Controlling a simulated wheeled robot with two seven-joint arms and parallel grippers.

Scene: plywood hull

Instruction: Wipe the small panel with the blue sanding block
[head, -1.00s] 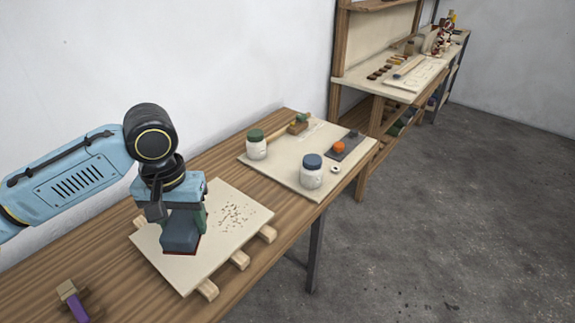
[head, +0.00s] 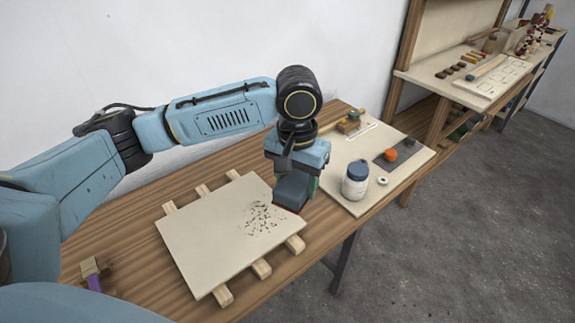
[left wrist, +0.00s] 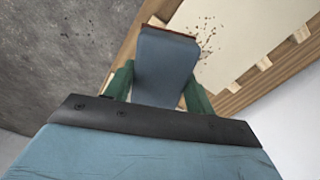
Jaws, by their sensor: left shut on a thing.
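The small panel (head: 205,245) is a pale board lying on wooden strips on the workbench. Dark specks (head: 260,218) are scattered over its right part, and its left part looks bare. My left gripper (head: 296,178) is shut on the blue sanding block (head: 290,191), over the panel's right edge. In the left wrist view the block (left wrist: 165,62) sits between the green fingers (left wrist: 157,92), its reddish-brown face pointing away. The panel (left wrist: 240,40) and some specks show beside it. I cannot tell whether the block touches the panel. My right gripper is not in view.
To the right lies a pale board (head: 345,195) with a blue-lidded jar (head: 356,181), an orange item (head: 390,155) and a white ring (head: 383,181). A purple-handled brush (head: 94,279) lies at the bench's left. A wall (head: 130,60) runs behind.

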